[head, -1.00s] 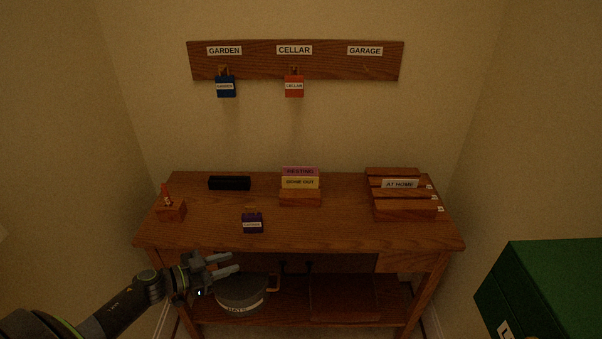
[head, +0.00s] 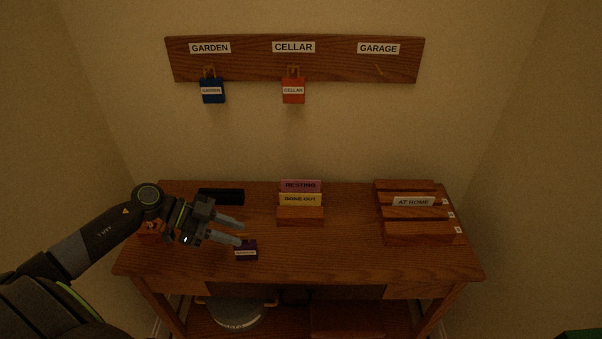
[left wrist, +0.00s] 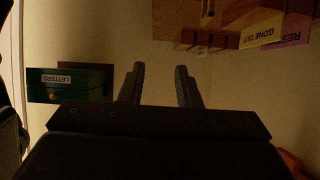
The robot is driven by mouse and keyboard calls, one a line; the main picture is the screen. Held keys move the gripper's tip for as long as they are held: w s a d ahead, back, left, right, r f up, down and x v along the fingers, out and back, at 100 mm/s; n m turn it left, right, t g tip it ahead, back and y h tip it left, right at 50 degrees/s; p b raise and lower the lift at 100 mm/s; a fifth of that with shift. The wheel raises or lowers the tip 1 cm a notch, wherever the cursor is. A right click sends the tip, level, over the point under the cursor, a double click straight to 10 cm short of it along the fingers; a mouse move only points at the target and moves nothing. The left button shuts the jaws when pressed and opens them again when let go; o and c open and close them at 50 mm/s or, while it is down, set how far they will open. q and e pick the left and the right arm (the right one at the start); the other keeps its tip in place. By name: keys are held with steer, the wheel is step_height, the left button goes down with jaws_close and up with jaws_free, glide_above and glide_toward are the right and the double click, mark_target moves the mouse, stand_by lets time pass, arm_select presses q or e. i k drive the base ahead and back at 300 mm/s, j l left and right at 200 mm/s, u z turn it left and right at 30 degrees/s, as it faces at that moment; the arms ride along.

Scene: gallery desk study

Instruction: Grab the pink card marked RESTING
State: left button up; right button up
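The pink card marked RESTING (head: 300,185) stands upright at the back of a small wooden holder (head: 300,217) on the desk. The yellow card marked GONE OUT (head: 300,199) stands just in front of it and hides its lower part. In the left wrist view the pink card (left wrist: 287,36) shows at the upper right, beside the yellow card (left wrist: 261,33). My left gripper (head: 236,232) is open and empty, above the desk's left part, left of and nearer than the card holder. My right gripper is not in view.
A dark tag block (head: 246,250) lies close by my left gripper. A black case (head: 229,197) sits behind it. A slotted wooden rack (head: 418,232) with an AT HOME card (head: 413,202) stands at right. The desk's front middle is clear.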

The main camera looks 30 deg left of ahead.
mark_target(287, 186)
steer(key=i+j, duration=0.6)
steer(key=i, duration=0.2)
